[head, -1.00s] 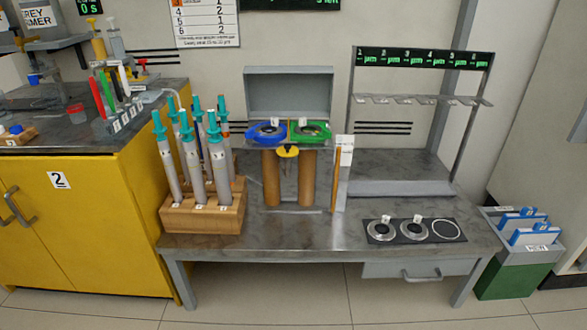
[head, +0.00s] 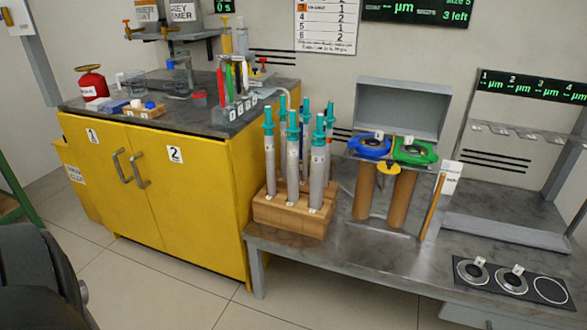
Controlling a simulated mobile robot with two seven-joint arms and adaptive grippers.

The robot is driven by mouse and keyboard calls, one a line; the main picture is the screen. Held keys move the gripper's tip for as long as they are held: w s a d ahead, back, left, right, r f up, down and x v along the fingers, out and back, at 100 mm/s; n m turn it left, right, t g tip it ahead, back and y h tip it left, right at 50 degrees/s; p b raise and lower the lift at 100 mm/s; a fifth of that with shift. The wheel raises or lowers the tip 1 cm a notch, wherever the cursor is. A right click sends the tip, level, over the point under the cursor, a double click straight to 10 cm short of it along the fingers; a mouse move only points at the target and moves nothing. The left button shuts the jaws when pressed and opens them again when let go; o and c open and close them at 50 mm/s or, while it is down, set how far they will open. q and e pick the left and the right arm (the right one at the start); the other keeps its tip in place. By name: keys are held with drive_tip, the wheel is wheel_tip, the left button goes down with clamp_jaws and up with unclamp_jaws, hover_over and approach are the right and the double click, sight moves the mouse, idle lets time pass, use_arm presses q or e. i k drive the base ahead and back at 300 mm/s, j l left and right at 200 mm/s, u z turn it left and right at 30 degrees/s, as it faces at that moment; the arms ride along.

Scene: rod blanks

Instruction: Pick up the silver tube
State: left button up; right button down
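Several silver-grey tubes with teal tops stand upright in a wooden block (head: 290,217) on the left end of the low metal bench. One silver tube (head: 269,165) is at the front left of the block, another silver tube (head: 293,168) is in the middle, and another silver tube (head: 317,172) is at the front right. More stand partly hidden behind them. I cannot tell which one the task means. Neither of my grippers shows in the head view, and nothing is seen touching the tubes.
A yellow cabinet (head: 190,205) with a dark worktop stands left of the metal bench (head: 350,265). Right of the block are a stand with blue (head: 370,146) and green (head: 415,151) rings, and a black pad (head: 512,283) with discs. Floor in front is clear.

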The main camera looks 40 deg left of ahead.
sight(292, 139)
drive_tip(key=u, duration=0.35)
drive_tip(key=i+j+u, duration=0.35)
drive_tip(key=j+u, duration=0.15)
drive_tip(key=j, duration=0.2)
drive_tip(key=i+j+u, duration=0.25)
drive_tip(key=k+j, duration=0.05)
